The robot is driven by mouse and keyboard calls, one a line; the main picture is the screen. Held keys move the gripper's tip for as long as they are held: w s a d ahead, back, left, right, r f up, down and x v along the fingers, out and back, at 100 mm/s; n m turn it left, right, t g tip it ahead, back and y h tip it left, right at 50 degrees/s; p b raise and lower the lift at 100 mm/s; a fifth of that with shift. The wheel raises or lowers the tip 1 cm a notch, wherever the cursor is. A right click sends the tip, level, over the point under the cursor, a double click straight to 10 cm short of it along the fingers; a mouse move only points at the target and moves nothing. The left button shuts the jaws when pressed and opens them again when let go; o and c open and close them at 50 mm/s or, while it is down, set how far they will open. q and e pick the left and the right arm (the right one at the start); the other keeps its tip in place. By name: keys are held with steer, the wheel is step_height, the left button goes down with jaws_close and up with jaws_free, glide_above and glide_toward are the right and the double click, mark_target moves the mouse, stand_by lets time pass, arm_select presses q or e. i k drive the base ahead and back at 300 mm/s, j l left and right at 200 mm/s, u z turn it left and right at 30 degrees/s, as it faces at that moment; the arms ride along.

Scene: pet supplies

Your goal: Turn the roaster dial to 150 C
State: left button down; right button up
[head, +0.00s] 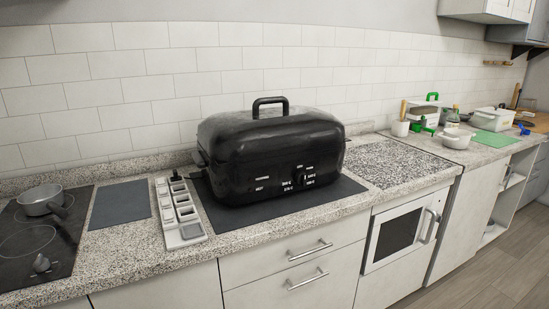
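The black roaster (245,145) stands on a dark mat (345,187) on the speckled counter, with its domed lid on and a handle (270,102) on top. The roaster dial (299,178) is a small dark knob low on the front face, right of centre. Small white labels surround it. The lettering is too small to read, and I cannot tell which mark the dial points at. Neither of my grippers is in view.
A white tray (192,236) with several small compartments lies left of the roaster. A dark mat (118,204) and a cooktop with a pot (41,199) are farther left. Drawers and a built-in microwave (397,235) are below.

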mark_target(300, 177)
steer(key=l+u, duration=0.15)
steer(key=u, duration=0.25)
steer(key=i+l+u, duration=0.1)
steer(key=u, duration=0.25)
steer(key=l+u, duration=0.4)
steer(key=l, duration=0.4)
steer(key=l+u, duration=0.1)
steer(key=l, duration=0.3)
steer(key=k+l+u, duration=0.1)
steer(key=l, duration=0.25)
steer(key=k+l, duration=0.1)
steer(key=l, duration=1.15)
steer(key=k+l+u, duration=0.1)
steer(key=l, duration=0.55)
